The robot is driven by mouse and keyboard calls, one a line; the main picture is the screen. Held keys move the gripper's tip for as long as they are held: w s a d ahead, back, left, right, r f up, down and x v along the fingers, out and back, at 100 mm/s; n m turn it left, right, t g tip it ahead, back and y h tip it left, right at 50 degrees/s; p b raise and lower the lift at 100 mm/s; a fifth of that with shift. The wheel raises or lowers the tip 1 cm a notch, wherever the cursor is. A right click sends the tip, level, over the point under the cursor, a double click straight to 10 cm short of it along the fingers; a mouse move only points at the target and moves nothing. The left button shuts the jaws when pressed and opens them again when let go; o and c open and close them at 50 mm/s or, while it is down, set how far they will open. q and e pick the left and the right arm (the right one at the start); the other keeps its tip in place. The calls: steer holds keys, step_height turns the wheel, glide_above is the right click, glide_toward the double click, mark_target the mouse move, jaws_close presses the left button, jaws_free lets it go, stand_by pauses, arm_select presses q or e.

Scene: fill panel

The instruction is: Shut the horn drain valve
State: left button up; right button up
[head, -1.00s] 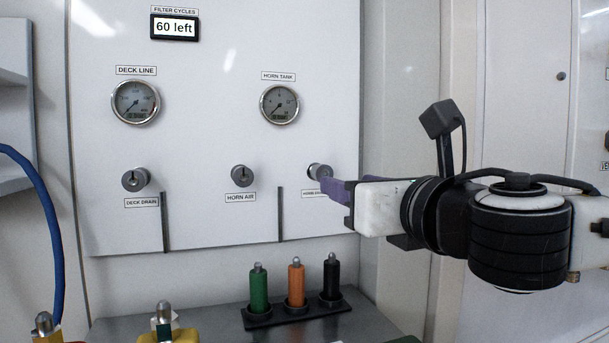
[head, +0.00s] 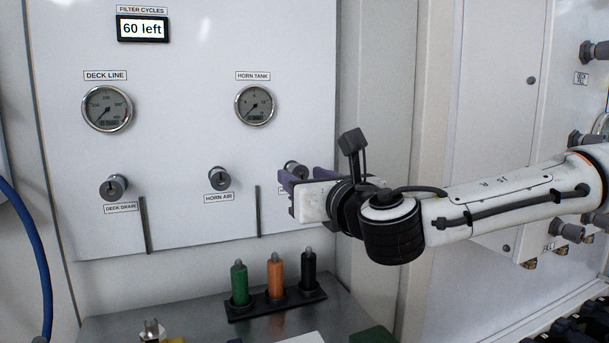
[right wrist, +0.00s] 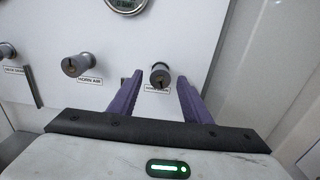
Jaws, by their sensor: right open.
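The horn drain valve (head: 294,168) is a small grey round knob with a keyhole-like slot, on the white panel below the horn tank gauge (head: 255,105). My right gripper (head: 299,177) is in front of it and partly hides it and its label in the head view. In the right wrist view the valve (right wrist: 160,73) shows between the two purple fingers, with a gap on each side. The right gripper is open and empty. Whether the fingertips reach level with the knob is unclear. My left gripper is not in view.
The horn air valve (head: 219,178) and deck drain valve (head: 114,187) are to the left. A thin dark bar (head: 258,211) stands out between the horn air and horn drain valves. Green, orange and black pegs (head: 308,271) stand in a holder on the bench below.

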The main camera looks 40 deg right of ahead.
steer(key=shift+w, duration=0.15)
steer(key=shift+c, duration=0.4)
steer(key=c, duration=0.9)
steer(key=shift+c, duration=0.2)
